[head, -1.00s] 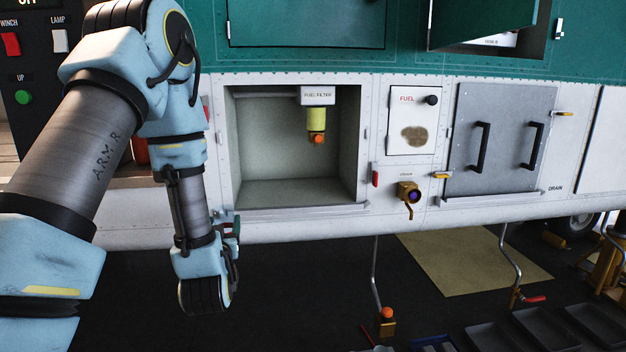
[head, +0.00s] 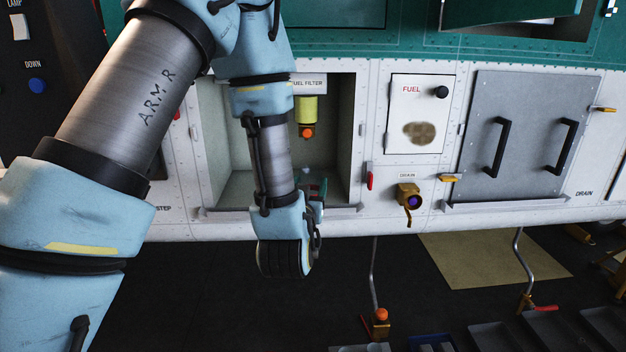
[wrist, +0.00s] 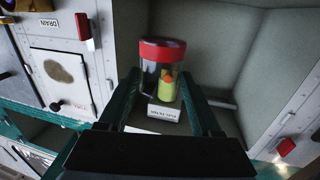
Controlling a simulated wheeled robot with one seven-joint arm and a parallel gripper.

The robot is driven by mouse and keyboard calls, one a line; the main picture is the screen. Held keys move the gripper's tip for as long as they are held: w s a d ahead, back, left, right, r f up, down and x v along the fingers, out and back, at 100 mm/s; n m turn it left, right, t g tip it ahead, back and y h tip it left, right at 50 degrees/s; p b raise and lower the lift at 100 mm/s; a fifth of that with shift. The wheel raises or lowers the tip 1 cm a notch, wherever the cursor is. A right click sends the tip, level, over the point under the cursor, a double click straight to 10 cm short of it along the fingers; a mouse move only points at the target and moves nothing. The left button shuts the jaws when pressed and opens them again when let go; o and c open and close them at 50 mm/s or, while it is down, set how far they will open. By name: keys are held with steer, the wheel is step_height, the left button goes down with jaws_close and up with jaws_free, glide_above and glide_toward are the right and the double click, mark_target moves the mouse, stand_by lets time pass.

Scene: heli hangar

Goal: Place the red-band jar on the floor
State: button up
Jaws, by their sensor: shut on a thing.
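The red-band jar (wrist: 163,50) is a clear jar with a wide red band, seen in the wrist view between my fingertips. My gripper (wrist: 161,76) is shut on it. Through or just behind the clear wall shows the yellow fuel filter with its orange tip. In the head view my gripper (head: 317,188) is mostly hidden behind my wrist, at the lower front of the open filter bay, and I cannot make out the jar there. The dark floor (head: 190,300) lies below the white panels.
The open bay (head: 348,120) holds the hanging fuel filter (head: 307,112). A drain valve (head: 409,196) and a fuel panel (head: 420,115) are to its right. A bent pipe (head: 372,275) hangs below. Trays (head: 545,330) and a tan mat (head: 490,260) lie at right. The lower-left floor looks clear.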

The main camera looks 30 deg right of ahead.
steer(key=a+p+x, duration=0.1)
steer(key=p+x, duration=0.1)
steer(key=x, duration=0.4)
steer(key=w+f+p+x, duration=0.1)
steer(key=p+x, duration=0.1)
steer(key=x, duration=0.3)
steer(key=w+a+f+p+x, duration=0.1)
steer(key=p+x, duration=0.1)
steer(key=x, duration=0.4)
steer(key=shift+w+a+f, duration=0.2)
steer(key=shift+f, duration=0.05)
steer(key=shift+f+p, duration=1.05)
steer(key=shift+f, duration=0.85)
steer(key=shift+w+f+p, duration=0.15)
steer(key=shift+p, duration=0.15)
steer(key=shift+f, duration=0.2)
